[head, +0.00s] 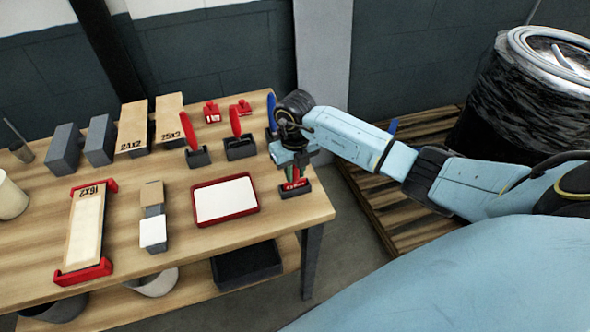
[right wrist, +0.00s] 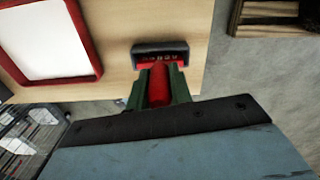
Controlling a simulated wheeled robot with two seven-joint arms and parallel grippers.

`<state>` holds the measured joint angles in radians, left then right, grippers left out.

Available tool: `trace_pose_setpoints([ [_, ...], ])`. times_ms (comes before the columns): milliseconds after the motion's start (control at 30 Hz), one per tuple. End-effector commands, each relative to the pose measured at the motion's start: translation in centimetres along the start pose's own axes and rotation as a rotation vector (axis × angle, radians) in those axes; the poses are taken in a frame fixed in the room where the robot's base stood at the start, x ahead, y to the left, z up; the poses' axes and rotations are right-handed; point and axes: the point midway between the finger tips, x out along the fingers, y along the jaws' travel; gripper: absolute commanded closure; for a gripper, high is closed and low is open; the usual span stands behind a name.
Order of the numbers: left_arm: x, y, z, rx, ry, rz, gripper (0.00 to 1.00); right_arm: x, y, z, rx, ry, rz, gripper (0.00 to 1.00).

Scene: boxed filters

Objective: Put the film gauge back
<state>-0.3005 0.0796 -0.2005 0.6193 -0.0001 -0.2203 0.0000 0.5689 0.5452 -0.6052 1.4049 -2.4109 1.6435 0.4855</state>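My right gripper (head: 294,172) points down at the right front corner of the table. Its two green fingers (right wrist: 158,92) press on both sides of a red upright handle, which I take for the film gauge (right wrist: 159,82). Below the handle is a dark block with a red lettered face (right wrist: 160,55); in the head view this block (head: 295,188) is at the table's right edge. Whether the gauge sits in the block or just above it, I cannot tell. My left gripper is not in view.
A red-rimmed white tray (head: 225,217) lies just left of the gripper. Red upright handles in dark stands (head: 241,149) and a blue one (head: 271,112) stand behind. Wooden boxes (head: 132,127) and a red-ended holder (head: 84,271) are farther left. A pallet (head: 380,205) lies right of the table.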

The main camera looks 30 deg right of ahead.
Motion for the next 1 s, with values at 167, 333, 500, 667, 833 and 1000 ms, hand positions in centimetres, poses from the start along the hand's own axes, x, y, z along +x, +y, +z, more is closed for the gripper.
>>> trace_pose_setpoints([
  [167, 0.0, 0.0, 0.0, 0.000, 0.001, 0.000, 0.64, 0.0, 0.0, 0.0, 0.000, 0.000, 0.000, 0.57],
  [333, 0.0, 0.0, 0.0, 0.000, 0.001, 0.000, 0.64, 0.0, 0.0, 0.0, 0.000, 0.000, 0.000, 0.57],
  [500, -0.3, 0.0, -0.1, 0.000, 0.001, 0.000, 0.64, -0.4, 0.0, 0.0, 0.001, 0.000, 0.000, 0.57],
  [667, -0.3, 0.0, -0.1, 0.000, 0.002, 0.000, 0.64, -2.6, -0.1, 0.1, 0.000, -0.005, -0.001, 0.57],
  [833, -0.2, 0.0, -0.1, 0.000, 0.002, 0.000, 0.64, -6.5, -0.1, 0.1, -0.001, -0.006, -0.002, 0.57],
  [1000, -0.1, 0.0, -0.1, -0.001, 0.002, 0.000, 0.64, -9.8, -0.1, 0.1, -0.001, -0.003, -0.001, 0.57],
])
